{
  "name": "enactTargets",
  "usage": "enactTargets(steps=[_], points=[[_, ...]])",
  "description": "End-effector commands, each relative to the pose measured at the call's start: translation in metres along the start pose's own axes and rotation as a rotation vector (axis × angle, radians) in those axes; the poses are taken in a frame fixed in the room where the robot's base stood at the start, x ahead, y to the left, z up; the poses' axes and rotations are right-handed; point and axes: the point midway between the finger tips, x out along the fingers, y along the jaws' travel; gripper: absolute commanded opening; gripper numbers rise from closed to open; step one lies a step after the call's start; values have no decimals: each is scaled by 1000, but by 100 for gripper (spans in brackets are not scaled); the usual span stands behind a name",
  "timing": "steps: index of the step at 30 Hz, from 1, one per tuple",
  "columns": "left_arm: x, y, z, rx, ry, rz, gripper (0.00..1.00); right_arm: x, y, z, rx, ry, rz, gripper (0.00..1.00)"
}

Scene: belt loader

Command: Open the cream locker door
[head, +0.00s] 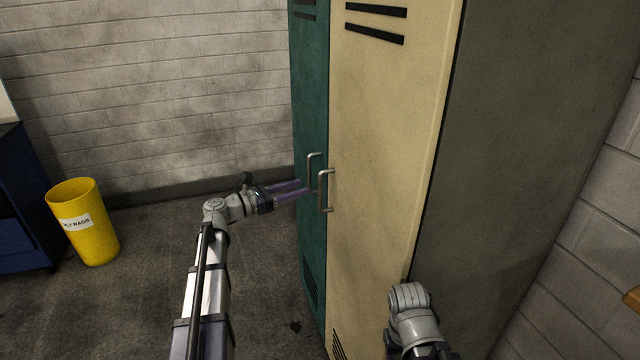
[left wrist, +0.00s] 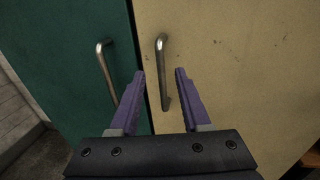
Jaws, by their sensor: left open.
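The cream locker door (head: 385,150) is closed, with slots near its top and a vertical metal bar handle (head: 322,192) at its left edge. In the left wrist view, this handle (left wrist: 163,72) appears between the two purple fingertips of my left gripper (left wrist: 161,80). My left gripper also shows in the head view (head: 308,187), just left of the handle. It is open, and I cannot tell whether either finger touches the bar. Part of my right arm shows at the bottom of the head view, but its gripper is out of sight.
A green locker door (head: 310,120) with its own bar handle (head: 311,168) adjoins on the left, close to my fingers. The locker's dark side panel (head: 510,130) is on the right. A yellow bin (head: 85,225) stands far left.

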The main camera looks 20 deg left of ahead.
Motion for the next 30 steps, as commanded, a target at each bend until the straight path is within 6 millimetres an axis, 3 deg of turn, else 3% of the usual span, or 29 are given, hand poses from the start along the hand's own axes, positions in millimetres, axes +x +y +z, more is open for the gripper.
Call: enactTargets(steps=[5,18,30], points=[[7,0,0,-2,-1,-1,47,0,0,0,0,0,0,50],[68,0,0,0,0,-3,47,0,0,0,0,0,0,50],[79,-1,0,1,0,-1,47,0,0,0,0,0,0,50]])
